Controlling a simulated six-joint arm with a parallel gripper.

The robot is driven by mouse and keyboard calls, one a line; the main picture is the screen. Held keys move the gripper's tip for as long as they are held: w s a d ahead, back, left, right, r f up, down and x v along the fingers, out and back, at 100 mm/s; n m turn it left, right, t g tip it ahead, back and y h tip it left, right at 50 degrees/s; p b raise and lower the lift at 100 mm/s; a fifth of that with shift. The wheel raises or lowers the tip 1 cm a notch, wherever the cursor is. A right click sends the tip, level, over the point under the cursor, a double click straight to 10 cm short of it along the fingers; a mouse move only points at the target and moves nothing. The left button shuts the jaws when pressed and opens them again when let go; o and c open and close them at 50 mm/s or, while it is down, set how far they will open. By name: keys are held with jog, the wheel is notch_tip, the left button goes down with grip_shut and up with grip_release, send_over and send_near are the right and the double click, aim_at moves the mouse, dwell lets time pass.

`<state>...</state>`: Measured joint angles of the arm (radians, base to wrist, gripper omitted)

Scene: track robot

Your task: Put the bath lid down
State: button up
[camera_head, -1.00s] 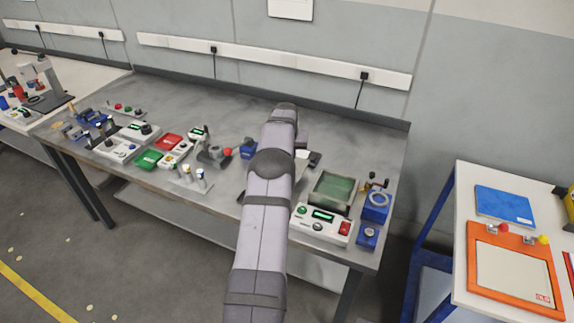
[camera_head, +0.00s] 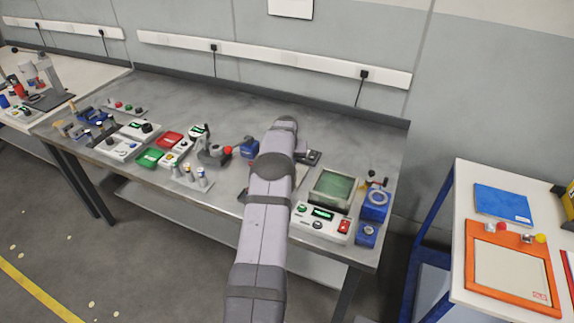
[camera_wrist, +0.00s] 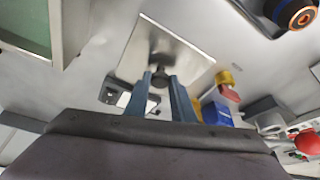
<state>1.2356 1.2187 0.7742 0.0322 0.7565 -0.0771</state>
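The bath (camera_head: 351,206) is a grey-rimmed square tank with green inside, above a white control panel at the right of the bench. It also shows at the upper left of the wrist view (camera_wrist: 66,25). The bath lid (camera_wrist: 170,40) is a shiny square metal plate with a dark knob (camera_wrist: 158,76). My gripper (camera_wrist: 160,82) has its two blue fingers closed on either side of the knob. In the head view my arm hides the gripper and most of the lid; a pale edge shows left of the bath. I cannot tell whether the lid touches the bench.
A dark device (camera_head: 311,157) sits behind the lid. A blue block (camera_head: 250,148) stands left of my arm. Blue units (camera_head: 376,205) stand right of the bath. Several panels and switches crowd the left half. The bench's back strip is clear.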

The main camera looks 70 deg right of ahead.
jog(key=o, duration=0.4)
jog(key=shift+r, duration=0.2)
jog(key=b+v, duration=0.2)
jog(key=v, duration=1)
jog(key=shift+b, duration=0.4)
